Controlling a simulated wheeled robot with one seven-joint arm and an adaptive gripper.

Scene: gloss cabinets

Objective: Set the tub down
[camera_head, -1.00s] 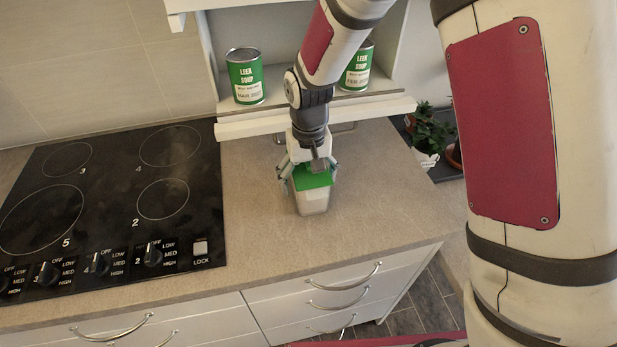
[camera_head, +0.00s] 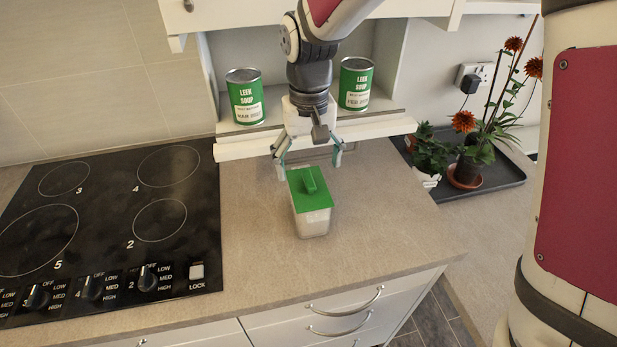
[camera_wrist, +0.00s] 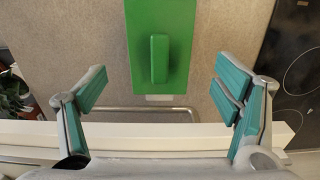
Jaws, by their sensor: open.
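The tub (camera_head: 311,221) has a clear, pale body and a green lid with a raised green handle. It stands upright on the countertop, right of the hob. In the wrist view the tub's green lid (camera_wrist: 172,75) shows at top centre with its handle. My gripper (camera_head: 309,170) is open and empty, behind and above the tub. In the wrist view my gripper's fingers (camera_wrist: 160,92) are spread wide on either side, apart from the lid.
A black hob (camera_head: 110,225) lies to the left. Two leek soup cans, one left (camera_head: 245,96) and one right (camera_head: 355,84), stand on the shelf (camera_head: 230,148) behind. Potted plants (camera_head: 468,160) stand on a dark tray at the right. Countertop (camera_head: 390,225) right of the tub is clear.

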